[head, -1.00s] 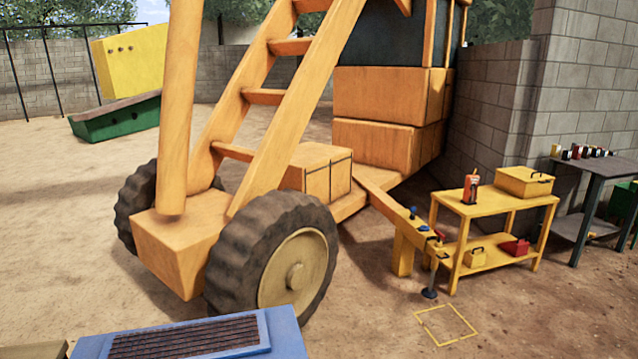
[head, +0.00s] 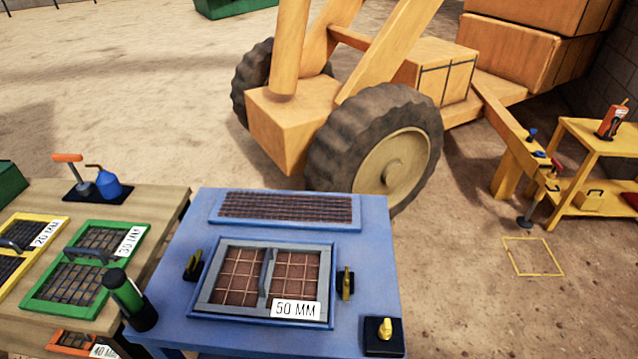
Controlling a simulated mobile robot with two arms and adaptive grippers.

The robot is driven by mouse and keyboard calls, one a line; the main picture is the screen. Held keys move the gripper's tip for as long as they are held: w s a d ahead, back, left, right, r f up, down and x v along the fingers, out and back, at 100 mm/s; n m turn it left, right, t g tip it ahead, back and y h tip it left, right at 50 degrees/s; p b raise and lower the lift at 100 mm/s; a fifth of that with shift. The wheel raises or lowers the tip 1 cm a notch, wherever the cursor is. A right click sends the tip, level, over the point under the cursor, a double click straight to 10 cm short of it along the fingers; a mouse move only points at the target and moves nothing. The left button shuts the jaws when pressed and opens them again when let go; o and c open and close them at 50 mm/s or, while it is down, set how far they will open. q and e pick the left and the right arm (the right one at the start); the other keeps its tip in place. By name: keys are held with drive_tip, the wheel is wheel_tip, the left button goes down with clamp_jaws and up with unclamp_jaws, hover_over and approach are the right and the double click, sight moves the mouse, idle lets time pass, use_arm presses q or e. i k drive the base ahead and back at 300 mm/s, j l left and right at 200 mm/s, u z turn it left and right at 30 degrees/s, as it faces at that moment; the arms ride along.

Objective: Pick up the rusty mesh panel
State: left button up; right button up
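A grey-framed mesh panel with rusty brown squares (head: 238,277) lies in the recess of a blue table (head: 185,300). It has a grey handle (head: 266,273) across its middle and a white label reading 50 MM (head: 296,309). A yellow and black clamp (head: 193,265) stands at its left side and another (head: 346,284) at its right. Neither of my grippers is in view.
A yellow knob on a black base (head: 384,336) sits at the blue table's near right corner. A large wheel (head: 375,150) stands behind.

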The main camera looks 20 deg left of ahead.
sight(301, 311)
drive_tip(key=u, duration=0.9)
drive_tip(key=z, duration=0.3)
drive_tip(key=j+z, duration=0.45)
drive_tip(key=j, duration=0.25)
drive_tip(key=k+j+z, duration=0.1)
drive_tip(key=j+z, duration=0.35)
drive_tip(key=j, duration=0.2)
